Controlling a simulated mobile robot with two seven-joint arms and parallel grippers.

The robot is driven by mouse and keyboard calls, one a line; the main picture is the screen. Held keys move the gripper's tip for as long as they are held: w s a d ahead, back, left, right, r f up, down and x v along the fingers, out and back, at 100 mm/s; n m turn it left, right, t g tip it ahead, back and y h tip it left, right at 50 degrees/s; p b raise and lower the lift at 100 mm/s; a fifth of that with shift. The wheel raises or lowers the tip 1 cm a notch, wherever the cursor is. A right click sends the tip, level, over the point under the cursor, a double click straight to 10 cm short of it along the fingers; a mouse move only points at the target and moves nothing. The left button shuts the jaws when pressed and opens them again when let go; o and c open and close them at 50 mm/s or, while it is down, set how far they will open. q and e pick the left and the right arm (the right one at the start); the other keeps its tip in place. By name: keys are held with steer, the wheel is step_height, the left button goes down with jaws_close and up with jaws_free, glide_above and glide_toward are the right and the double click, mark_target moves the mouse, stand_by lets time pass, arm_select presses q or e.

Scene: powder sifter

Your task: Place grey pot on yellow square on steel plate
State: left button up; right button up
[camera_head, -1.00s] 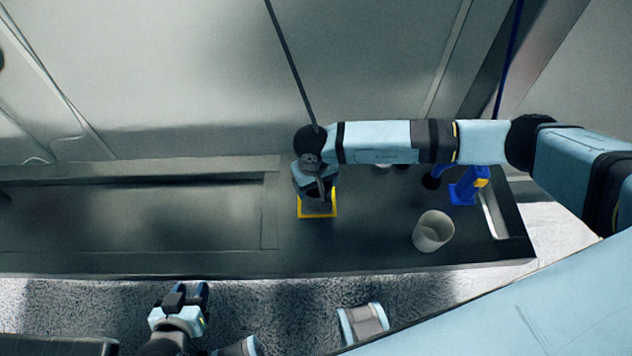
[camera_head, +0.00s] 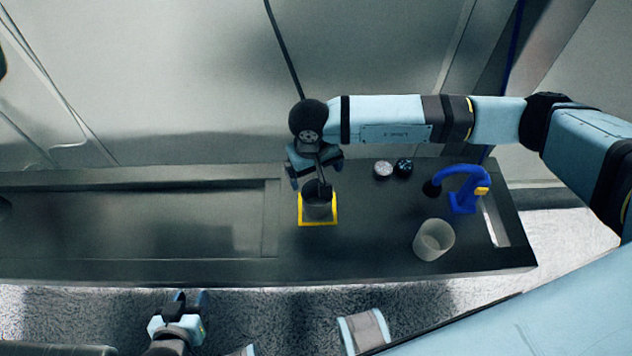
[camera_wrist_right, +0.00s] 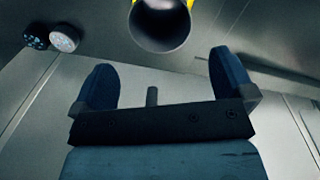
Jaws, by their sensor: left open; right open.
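The grey pot (camera_head: 316,206), dark and open at the top, stands on the yellow square (camera_head: 318,223) on the dark steel plate (camera_head: 375,245). In the right wrist view the pot's round mouth (camera_wrist_right: 160,24) shows at the top, with a bit of yellow behind it. My right gripper (camera_head: 316,180) is open, just behind and above the pot. In the right wrist view its two fingers (camera_wrist_right: 168,80) are wide apart with nothing between them, and the pot lies beyond the fingertips. My left gripper (camera_head: 188,300) is open and empty in front of the plate's near edge.
A pale translucent cup (camera_head: 434,240) stands right of the pot. A blue curved device (camera_head: 463,196) stands farther right. Two small round items, one white-topped (camera_head: 383,168) and one dark (camera_head: 404,167), sit behind. The plate's left part (camera_head: 130,222) is clear.

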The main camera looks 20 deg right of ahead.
steer(key=s+a+r+m+g+y, duration=0.35)
steer(key=s+a+y, duration=0.2)
steer(key=a, duration=0.25)
steer(key=s+a+r+m+g+y, duration=0.2)
steer(key=s+a+m+y, duration=0.25)
steer(key=s+a, duration=0.3)
steer(key=w+a+r+m+t+y, duration=0.1)
steer(key=a+r+m+t+y, duration=0.35)
steer(key=r+m+y, duration=0.6)
steer(key=w+d+f+n+t+h, duration=0.25)
steer(key=d+n+t, duration=0.3)
steer(key=n, duration=0.65)
steer(key=w+d+f+n+t+h, duration=0.1)
steer(key=d+f+n+t+h, duration=0.4)
steer(key=n, duration=0.6)
steer(key=w+d+f+n+t+h, duration=0.25)
steer(key=n+t, duration=0.45)
steer(key=n, duration=0.5)
steer(key=s+d+f+m+g+h, duration=0.2)
steer(key=s+d+f+m, duration=0.1)
steer(key=d+f+m, duration=0.1)
steer(key=s+d+f+m+g+h, duration=0.2)
steer(key=s+d+f+m, duration=0.2)
steer(key=f+m, duration=0.2)
steer(key=s+d+f+m+g+h, duration=0.2)
steer(key=s+d+f+m, duration=0.1)
steer(key=s+f+m, duration=0.1)
steer(key=shift+d+f+m+h, duration=0.25)
steer(key=shift+d+f+m, duration=0.15)
steer(key=shift+f+m, duration=0.25)
